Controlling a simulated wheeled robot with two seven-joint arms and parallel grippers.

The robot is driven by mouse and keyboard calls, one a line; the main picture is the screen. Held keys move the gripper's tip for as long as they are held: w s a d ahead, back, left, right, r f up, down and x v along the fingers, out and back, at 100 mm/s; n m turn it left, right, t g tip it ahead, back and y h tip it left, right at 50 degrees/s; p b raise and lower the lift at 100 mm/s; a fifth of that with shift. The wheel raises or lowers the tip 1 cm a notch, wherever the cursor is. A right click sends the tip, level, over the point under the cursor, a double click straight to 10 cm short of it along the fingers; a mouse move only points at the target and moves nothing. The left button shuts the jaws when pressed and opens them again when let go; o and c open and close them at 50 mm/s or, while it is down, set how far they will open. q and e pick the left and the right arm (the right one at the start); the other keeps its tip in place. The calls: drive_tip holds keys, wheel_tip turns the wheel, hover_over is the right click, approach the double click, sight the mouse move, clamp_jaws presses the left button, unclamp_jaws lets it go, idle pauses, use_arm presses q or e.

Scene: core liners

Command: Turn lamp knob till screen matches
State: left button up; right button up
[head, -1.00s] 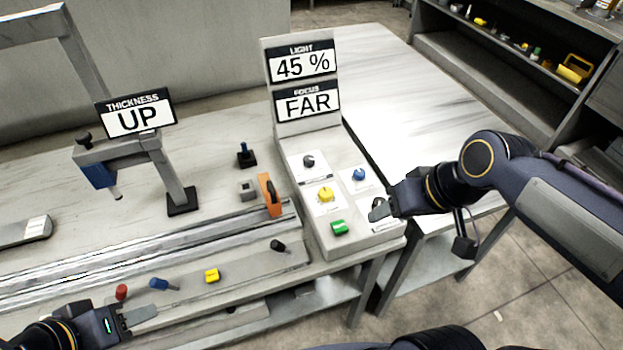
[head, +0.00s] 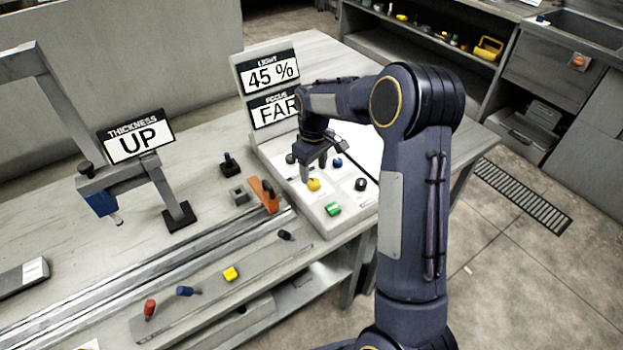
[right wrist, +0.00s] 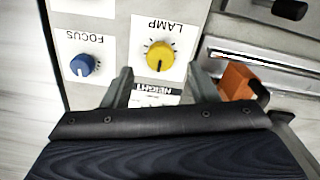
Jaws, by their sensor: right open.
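The yellow lamp knob (head: 314,184) sits on the sloped control panel (head: 318,222). In the right wrist view the knob (right wrist: 159,56) stands on a white card reading LAMP, its dark pointer line toward the gripper side. The light screen (head: 270,77) reads 45 %. My right gripper (head: 314,168) is open and empty, pointing down above the panel near the lamp knob. In the wrist view its two fingers (right wrist: 160,77) lie left and right of the knob's column, with the knob slightly beyond the tips; contact is not visible. My left gripper is out of view.
The blue focus knob (right wrist: 83,65) is beside the lamp knob. A black knob (head: 361,184) and green button (head: 333,209) share the panel. My right arm partly covers the focus screen (head: 272,112). An orange handle (head: 264,194) stands left of the panel. The thickness screen (head: 134,142) reads UP.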

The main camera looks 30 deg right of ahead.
sight(314, 181)
drive_tip(key=shift+f, duration=2.15)
drive_tip(key=c, duration=1)
drive_tip(key=shift+o, duration=0.2)
drive_tip(key=shift+m, duration=0.5)
drive_tip(key=m, duration=0.2)
drive_tip(key=shift+m+b, duration=0.3)
drive_tip(key=shift+b, duration=0.05)
drive_tip(key=shift+m, duration=1.9)
drive_tip(key=shift+r, duration=0.1)
